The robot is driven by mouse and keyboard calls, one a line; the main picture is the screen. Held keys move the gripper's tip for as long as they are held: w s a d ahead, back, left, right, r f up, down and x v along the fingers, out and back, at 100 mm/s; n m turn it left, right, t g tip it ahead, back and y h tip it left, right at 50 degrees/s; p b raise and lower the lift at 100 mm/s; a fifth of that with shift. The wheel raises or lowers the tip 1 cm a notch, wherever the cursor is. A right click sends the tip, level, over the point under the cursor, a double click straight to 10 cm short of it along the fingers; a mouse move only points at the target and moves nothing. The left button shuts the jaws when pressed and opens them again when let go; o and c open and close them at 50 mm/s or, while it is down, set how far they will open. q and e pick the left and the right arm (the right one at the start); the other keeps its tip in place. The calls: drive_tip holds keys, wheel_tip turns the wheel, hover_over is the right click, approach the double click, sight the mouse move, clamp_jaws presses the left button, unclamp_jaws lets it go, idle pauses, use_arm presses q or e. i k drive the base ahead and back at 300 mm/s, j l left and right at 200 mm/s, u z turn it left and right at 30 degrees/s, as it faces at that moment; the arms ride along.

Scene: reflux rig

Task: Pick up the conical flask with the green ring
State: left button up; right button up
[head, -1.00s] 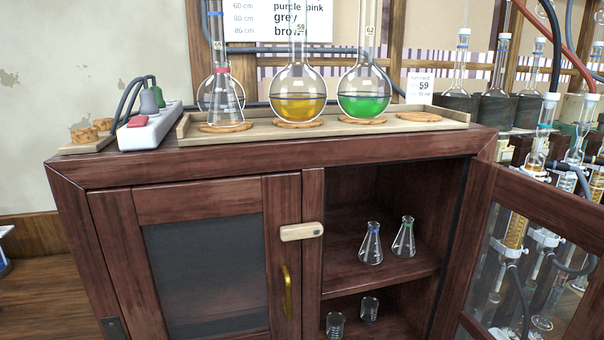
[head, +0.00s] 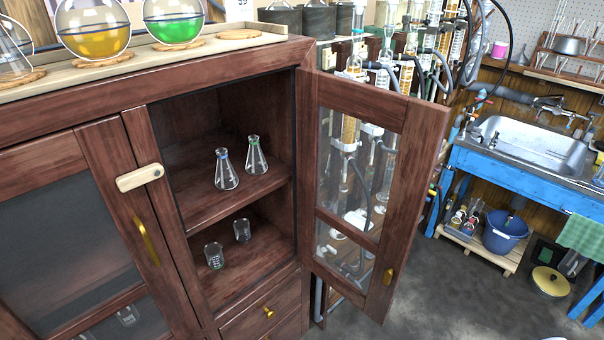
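Two clear conical flasks stand upright on the upper shelf (head: 205,205) inside the open cabinet. The conical flask with the green ring (head: 256,158) is the farther one, on the right. The conical flask with the blue ring (head: 226,172) stands in front of it to the left, close beside it. Neither gripper shows in the head view.
The cabinet's glazed right door (head: 392,200) stands wide open on the right; its left door (head: 70,240) is shut. Two small beakers, one of them nearer (head: 214,257), stand on the lower shelf. Round flasks stand on top. Open floor (head: 460,300) lies to the right.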

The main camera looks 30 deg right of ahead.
sight(255, 164)
drive_tip(key=i+l+u, duration=0.1)
drive_tip(key=l+u, duration=0.15)
drive_tip(key=l, duration=0.5)
drive_tip(key=l+u, duration=0.25)
drive_tip(key=l, duration=0.55)
drive_tip(key=l+u, duration=0.25)
drive_tip(key=l, duration=0.55)
drive_tip(key=k+l+u, duration=0.1)
drive_tip(key=l+u, duration=0.15)
drive_tip(key=l, duration=0.5)
drive_tip(key=k+j, duration=0.1)
drive_tip(key=j, duration=0.25)
drive_tip(key=k+j, duration=0.1)
drive_tip(key=j, duration=0.25)
